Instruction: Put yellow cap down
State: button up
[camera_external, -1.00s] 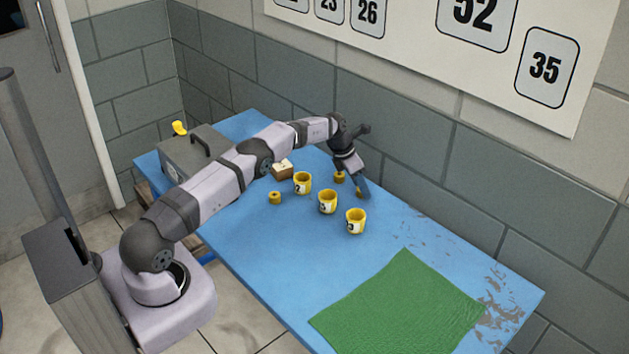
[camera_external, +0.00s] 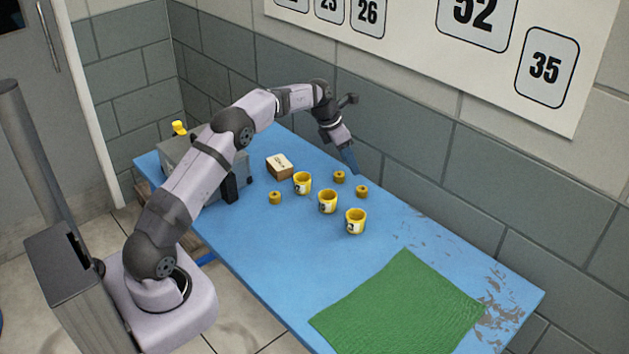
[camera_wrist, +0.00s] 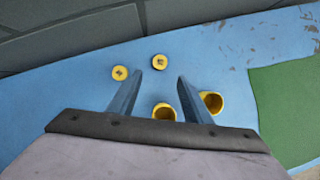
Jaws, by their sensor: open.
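Several small yellow caps lie on the blue table. One cap (camera_external: 362,191) is nearest the wall on the right, another cap (camera_external: 339,177) is just left of it, and a third cap (camera_external: 275,198) lies at the front left. In the wrist view, two caps show beyond the fingers: one cap (camera_wrist: 159,62) between the fingertips' line and the wall, and another cap (camera_wrist: 120,72) to its left. My gripper (camera_external: 354,171) is raised above the table near the two wall-side caps. In the wrist view my gripper (camera_wrist: 170,74) is open, with nothing between its fingers.
Three yellow numbered cups (camera_external: 302,183) (camera_external: 327,201) (camera_external: 355,221) stand in a slanting row. A small wooden box (camera_external: 280,166) lies behind them. A green cloth (camera_external: 402,308) covers the right front; blue table (camera_external: 262,258) around is clear.

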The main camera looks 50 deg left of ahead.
jog(key=shift+r, duration=0.1)
jog(key=s+d+f+m+g, duration=0.1)
jog(key=s+d+m, duration=0.1)
jog(key=s+m, duration=0.8)
jog(key=s+d+f+m+g+y, duration=0.1)
jog(key=s+d+m, duration=0.2)
jog(key=s+m, duration=0.8)
jog(key=s+d+f+m+g, duration=0.1)
jog(key=s+m, duration=0.9)
jog(key=s, duration=1)
jog(key=shift+s+d+f+m+g+y, duration=0.35)
jog(key=shift+d+g, duration=0.25)
jog(key=shift+d, duration=0.4)
notch_tip(320, 180, up, 2)
jog(key=shift+r+p, duration=0.1)
jog(key=shift+p, duration=1)
jog(key=shift+o, duration=0.5)
